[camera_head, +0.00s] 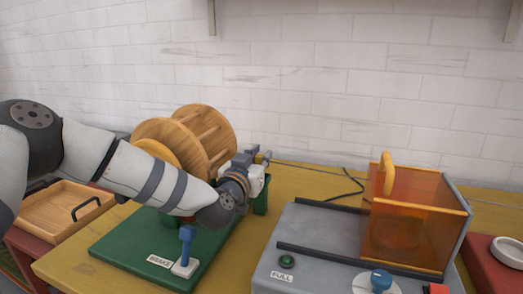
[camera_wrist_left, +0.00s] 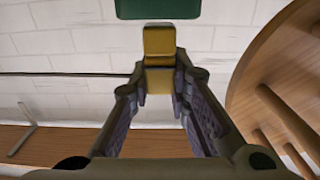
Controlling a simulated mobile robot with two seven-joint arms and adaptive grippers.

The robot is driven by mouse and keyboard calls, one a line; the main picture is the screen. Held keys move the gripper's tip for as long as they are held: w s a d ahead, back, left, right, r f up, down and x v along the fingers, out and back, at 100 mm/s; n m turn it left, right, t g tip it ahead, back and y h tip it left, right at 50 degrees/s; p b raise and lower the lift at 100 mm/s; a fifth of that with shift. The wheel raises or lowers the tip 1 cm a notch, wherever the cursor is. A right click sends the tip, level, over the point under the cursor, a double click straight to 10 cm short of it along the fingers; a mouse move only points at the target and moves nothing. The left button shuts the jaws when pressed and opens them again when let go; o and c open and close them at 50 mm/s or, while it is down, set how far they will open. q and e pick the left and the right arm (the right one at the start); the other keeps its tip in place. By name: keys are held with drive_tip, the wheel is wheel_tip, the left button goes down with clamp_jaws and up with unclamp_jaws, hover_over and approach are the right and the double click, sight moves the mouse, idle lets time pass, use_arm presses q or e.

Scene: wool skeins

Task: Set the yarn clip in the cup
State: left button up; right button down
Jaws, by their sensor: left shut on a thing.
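My left gripper (camera_head: 260,162) reaches past the wooden reel, above the far side of the green base. In the left wrist view its fingers (camera_wrist_left: 160,92) are closed on a gold-yellow piece (camera_wrist_left: 159,42), which looks like the yarn clip. In the head view the clip is too hidden or small to make out. A low round white dish (camera_head: 508,251), possibly the cup, stands on the red surface at the far right, well away from my left gripper. My right gripper is not in view.
The wooden reel (camera_head: 206,137) stands close beside my left arm on a green base (camera_head: 125,246) with a blue brake lever (camera_head: 187,240). A grey machine (camera_head: 318,238) with an orange clear cover (camera_head: 416,222) stands between gripper and dish. A wooden tray (camera_head: 66,208) is at left.

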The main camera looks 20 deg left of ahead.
use_arm(q)
drive_tip(key=shift+f, duration=0.65)
drive_tip(key=o, duration=0.9)
drive_tip(key=shift+o, duration=0.2)
drive_tip(key=s, duration=1.2)
drive_tip(key=shift+a, duration=0.25)
